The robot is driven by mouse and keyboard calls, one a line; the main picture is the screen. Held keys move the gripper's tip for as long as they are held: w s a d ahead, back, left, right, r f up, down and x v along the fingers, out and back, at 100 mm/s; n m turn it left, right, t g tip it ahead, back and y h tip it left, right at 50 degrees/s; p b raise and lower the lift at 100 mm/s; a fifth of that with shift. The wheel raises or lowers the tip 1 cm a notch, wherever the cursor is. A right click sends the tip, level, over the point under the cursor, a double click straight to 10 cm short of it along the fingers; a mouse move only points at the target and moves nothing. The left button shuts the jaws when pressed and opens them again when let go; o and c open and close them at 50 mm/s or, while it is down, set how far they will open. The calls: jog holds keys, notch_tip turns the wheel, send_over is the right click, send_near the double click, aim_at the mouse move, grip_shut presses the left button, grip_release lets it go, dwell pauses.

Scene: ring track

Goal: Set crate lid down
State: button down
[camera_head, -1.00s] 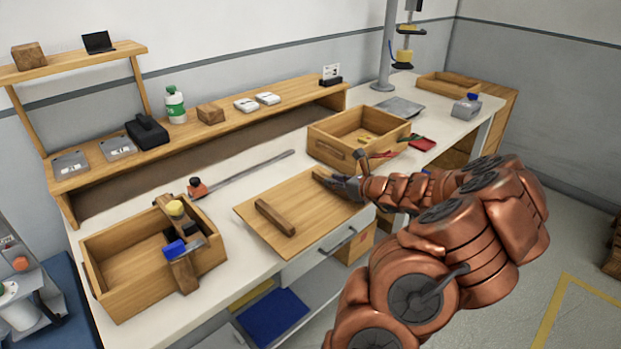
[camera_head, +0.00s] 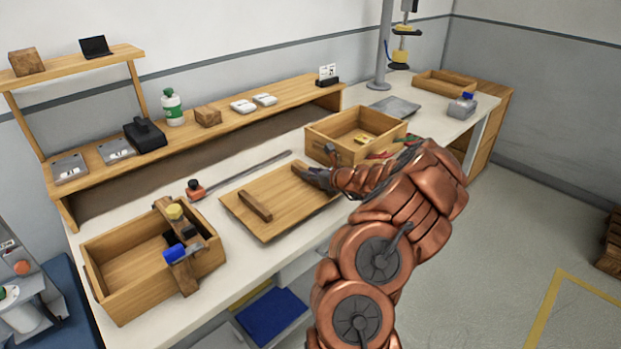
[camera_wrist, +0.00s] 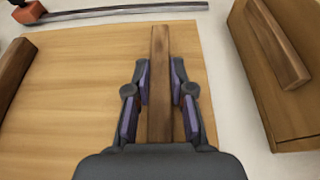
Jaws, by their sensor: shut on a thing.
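The crate lid (camera_head: 285,214) is a flat light-wood panel with two dark wooden bars across it. In the head view it lies level at the bench top between two crates; whether it fully touches the bench I cannot tell. My gripper (camera_head: 306,176) is at its right-hand bar. In the wrist view the lid (camera_wrist: 85,85) fills the middle and left, and my gripper (camera_wrist: 160,92) is shut on the right-hand bar (camera_wrist: 159,50), one finger on each side. The left-hand bar (camera_head: 254,205) is free.
An open crate (camera_head: 335,148) stands close to the right of the lid. A tool crate (camera_head: 120,255) with a divider stands to the left. A bar clamp (camera_head: 240,173) lies behind the lid. The bench's front edge (camera_head: 262,262) is just in front.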

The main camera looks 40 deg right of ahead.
jog(key=shift+f, duration=0.9)
jog(key=c, duration=1)
grip_release()
jog(key=shift+b+v, duration=0.65)
jog(key=shift+v, duration=5.35)
